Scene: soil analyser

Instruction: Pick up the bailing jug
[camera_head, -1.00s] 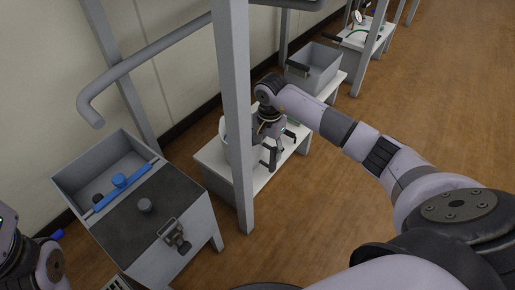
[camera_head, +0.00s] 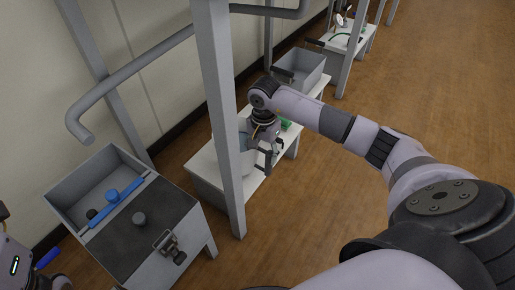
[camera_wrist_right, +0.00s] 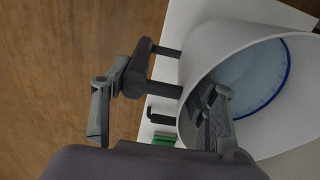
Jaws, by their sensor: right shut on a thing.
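The bailing jug is a white round vessel with a dark handle (camera_wrist_right: 143,68). In the right wrist view the jug (camera_wrist_right: 207,48) fills the upper right, its mouth facing the camera and a blue ring inside. My right gripper (camera_wrist_right: 157,112) is shut on the jug at its handle side, one finger outside near the handle and the other inside the mouth. In the head view the jug (camera_head: 247,160) is over the white bench, partly hidden by a grey post and my right gripper (camera_head: 264,157).
A grey post (camera_head: 219,110) stands close in front of the bench (camera_head: 205,168). A grey box with a blue bar (camera_head: 117,203) stands at left. A green item (camera_head: 286,124) and a grey open bin (camera_head: 305,68) are behind the gripper. Wooden floor at right is clear.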

